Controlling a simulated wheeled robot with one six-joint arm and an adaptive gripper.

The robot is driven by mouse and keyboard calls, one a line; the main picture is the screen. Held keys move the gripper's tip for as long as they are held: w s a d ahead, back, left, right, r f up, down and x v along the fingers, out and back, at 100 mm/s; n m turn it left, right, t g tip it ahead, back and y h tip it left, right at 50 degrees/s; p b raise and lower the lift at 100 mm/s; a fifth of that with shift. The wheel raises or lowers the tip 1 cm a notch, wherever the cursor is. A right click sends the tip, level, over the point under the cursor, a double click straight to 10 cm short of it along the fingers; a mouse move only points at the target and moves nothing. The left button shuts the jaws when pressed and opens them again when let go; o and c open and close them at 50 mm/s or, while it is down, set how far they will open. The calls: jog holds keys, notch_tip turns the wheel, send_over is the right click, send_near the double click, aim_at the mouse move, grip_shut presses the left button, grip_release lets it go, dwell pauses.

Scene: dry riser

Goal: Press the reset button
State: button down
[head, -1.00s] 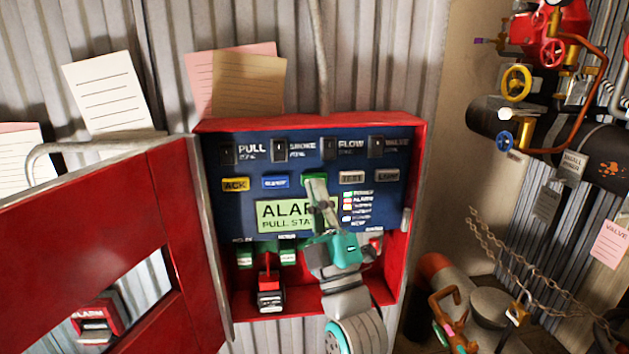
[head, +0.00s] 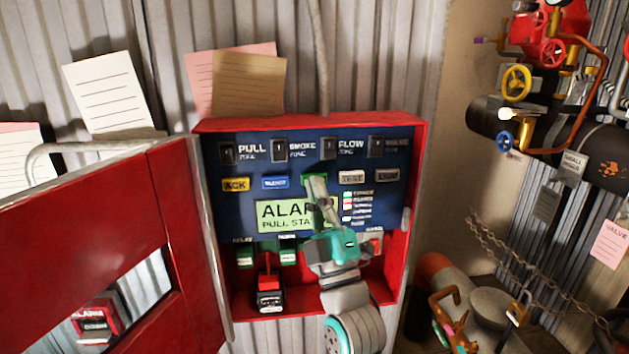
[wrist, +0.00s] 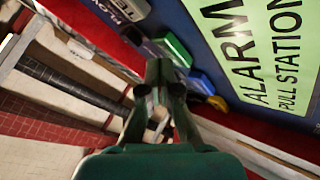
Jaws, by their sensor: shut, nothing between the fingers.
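The red alarm panel box (head: 411,190) is open, with a blue face and a lit screen (head: 275,214) reading ALARM, PULL STATION. Its button row has a yellow ACK button (head: 236,185), a blue button (head: 275,183), a green button (head: 307,182), a grey TEST button (head: 352,177) and another grey button. No RESET label is readable; the green button's label is hidden by my gripper. My gripper (head: 317,187) is shut and empty, its tips at the green button; contact cannot be told. In the wrist view, my fingertips (wrist: 160,72) are close to the green button (wrist: 177,48).
The red panel door (head: 110,225) swings open to the left. A red-and-black switch (head: 269,290) stands on the box floor. Pipes with valves (head: 530,110), a chain (head: 530,265) and a padlock (head: 519,310) are on the right.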

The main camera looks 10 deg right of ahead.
jog(key=shift+w, duration=0.5)
dwell(0.5)
jog(key=shift+s, duration=0.95)
jog(key=shift+s, duration=0.1)
jog(key=s, duration=0.4)
jog(key=shift+s+a, duration=0.15)
jog(key=shift+s, duration=0.25)
dwell(0.5)
